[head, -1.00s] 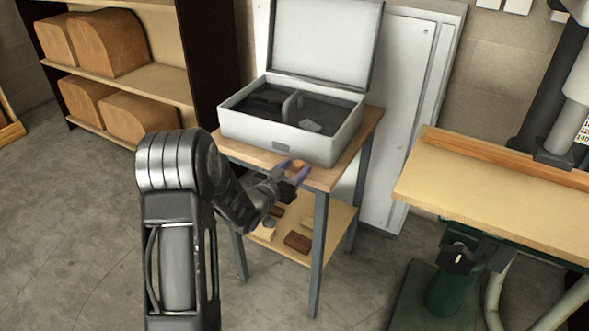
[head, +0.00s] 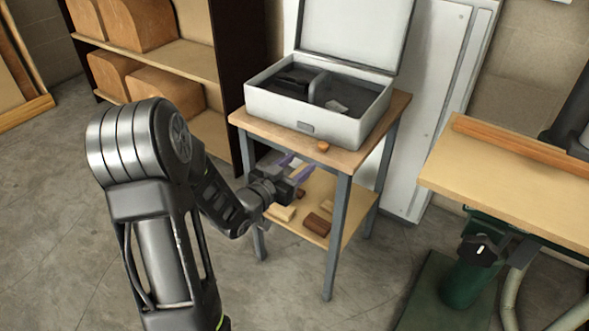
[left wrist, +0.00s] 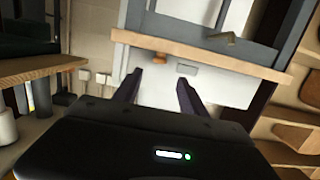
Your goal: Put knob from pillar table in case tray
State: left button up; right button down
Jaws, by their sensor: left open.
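The knob (head: 323,146), small and orange-brown, sits on the wooden top of the small table (head: 258,126), near its front edge. It also shows in the left wrist view (left wrist: 160,58), which is upside down, ahead of and between the two fingers. The open grey-white case (head: 262,107) stands on the same table behind the knob. Its dark tray (head: 350,85) has a divider and a small pale piece inside. My left gripper (head: 296,168) is open and empty, in front of the table and apart from the knob. My right gripper is out of view.
The lower shelf (head: 292,228) holds several small wooden blocks. A workbench (head: 510,190) stands at the right. A shelf unit (head: 195,62) with wooden boxes stands behind at the left. The case lid (head: 355,30) stands raised at the back.

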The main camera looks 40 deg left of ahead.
pick_arm(q)
jog(key=shift+s+r, duration=0.1)
jog(key=shift+s, duration=0.6)
jog(key=shift+d, duration=0.1)
jog(key=s+d+f+g+h, duration=0.1)
jog(key=s+d+f+g, duration=0.15)
jog(key=d+f, duration=0.45)
jog(key=s+d+f+n+g+h, duration=0.1)
jog(key=s+d+f+g, duration=0.15)
jog(key=d+f, duration=0.45)
jog(key=s+d+f+g+h, duration=0.15)
jog(key=d+f+g, duration=0.25)
jog(key=f, duration=0.6)
jog(key=s+d+f+g, duration=0.3)
jog(key=s+d+f, duration=0.1)
jog(key=s+d, duration=0.3)
jog(key=s+d+f+g+h, duration=0.1)
jog(key=s+d+f+g, duration=0.2)
jog(key=s+d, duration=0.4)
jog(key=s+f, duration=0.1)
jog(key=s, duration=0.3)
jog(key=shift+d+f+g, duration=0.25)
jog(key=shift+f+g, duration=0.15)
